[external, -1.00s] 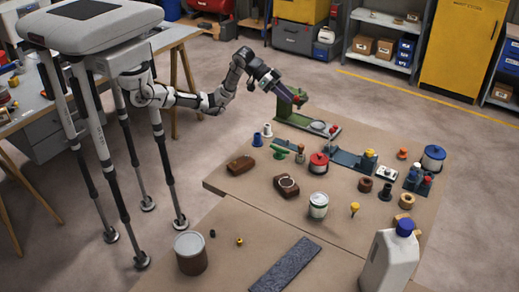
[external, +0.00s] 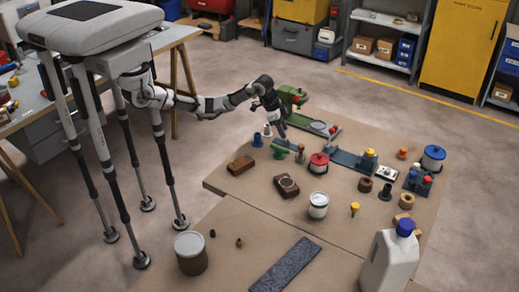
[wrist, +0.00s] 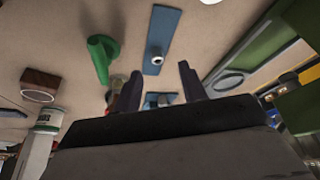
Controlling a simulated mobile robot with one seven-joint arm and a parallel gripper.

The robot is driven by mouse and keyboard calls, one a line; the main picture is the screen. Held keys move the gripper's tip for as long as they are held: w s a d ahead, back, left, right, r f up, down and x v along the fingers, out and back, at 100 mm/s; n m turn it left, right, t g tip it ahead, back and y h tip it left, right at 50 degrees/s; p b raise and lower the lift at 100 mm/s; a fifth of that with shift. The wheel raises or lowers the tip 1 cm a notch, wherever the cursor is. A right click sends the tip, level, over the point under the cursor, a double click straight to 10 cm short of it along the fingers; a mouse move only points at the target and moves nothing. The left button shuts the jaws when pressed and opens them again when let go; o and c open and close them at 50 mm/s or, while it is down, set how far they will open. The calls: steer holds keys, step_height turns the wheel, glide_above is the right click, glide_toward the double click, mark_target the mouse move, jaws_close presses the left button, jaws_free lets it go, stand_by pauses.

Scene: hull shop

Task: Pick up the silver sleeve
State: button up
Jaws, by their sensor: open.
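My gripper (external: 281,133) points down over the far left part of the table, close above a small blue plate (external: 288,145). In the wrist view my gripper (wrist: 160,84) has its two dark fingers apart, with nothing held. A short silver cylinder with a round open-looking end, likely the silver sleeve (wrist: 155,57), is on the blue plate (wrist: 164,24), a little beyond the fingertips. I cannot make out the sleeve in the external view, where the gripper is around that spot.
A green part (external: 280,153) stands beside the plate, also clear in the wrist view (wrist: 102,58). A blue cone (external: 257,140) is left of the gripper. A green machine (external: 291,98) is behind.

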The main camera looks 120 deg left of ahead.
mark_target(288, 143)
steer(key=x, duration=0.2)
steer(key=p+x, duration=0.1)
steer(key=x, duration=0.2)
steer(key=shift+w+d, duration=0.1)
steer(key=shift+d, duration=0.15)
jaws_close()
steer(key=shift+r, duration=0.1)
